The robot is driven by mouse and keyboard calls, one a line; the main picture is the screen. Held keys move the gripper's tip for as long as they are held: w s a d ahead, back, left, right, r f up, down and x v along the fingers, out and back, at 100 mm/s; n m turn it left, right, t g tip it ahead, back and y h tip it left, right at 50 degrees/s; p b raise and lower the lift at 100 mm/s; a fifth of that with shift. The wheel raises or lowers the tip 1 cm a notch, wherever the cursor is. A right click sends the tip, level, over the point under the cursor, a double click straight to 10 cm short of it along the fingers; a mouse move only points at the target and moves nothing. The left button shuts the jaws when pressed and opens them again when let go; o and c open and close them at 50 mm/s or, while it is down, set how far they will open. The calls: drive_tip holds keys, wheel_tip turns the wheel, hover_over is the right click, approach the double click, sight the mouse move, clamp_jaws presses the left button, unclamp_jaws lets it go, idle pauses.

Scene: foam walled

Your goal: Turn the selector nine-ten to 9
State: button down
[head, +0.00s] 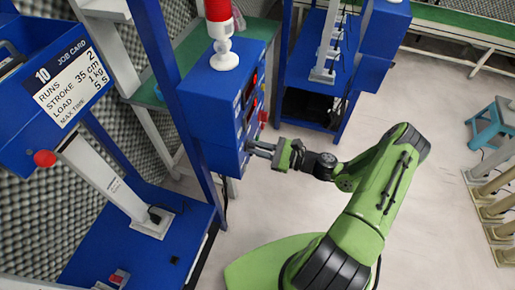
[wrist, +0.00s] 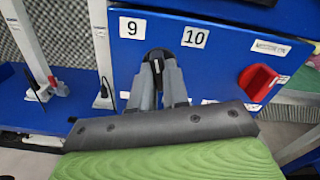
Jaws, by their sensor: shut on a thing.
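The selector nine-ten is a black knob (wrist: 157,54) on the blue panel (wrist: 222,75) in the wrist view. The label 9 (wrist: 131,27) is above it to the left and the label 10 (wrist: 195,37) above it to the right. My gripper (wrist: 160,72) has its two grey fingers shut on the knob from below. The fingers hide the lower part of the knob, and I cannot tell exactly where it points. In the head view my gripper (head: 250,147) reaches the lower part of the blue control box (head: 211,88); the knob is hidden there.
A red part (wrist: 258,82) sticks out of the panel to the right. A red and white lamp (head: 222,48) stands on the box. A job card (head: 70,86) hangs at the left, by a red-knobbed lever (head: 45,158). Pale floor (head: 300,205) is clear around my arm.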

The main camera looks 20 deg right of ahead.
drive_tip(key=shift+n, duration=1.1)
drive_tip(key=c, duration=1.1)
unclamp_jaws()
drive_tip(key=v, duration=1.6)
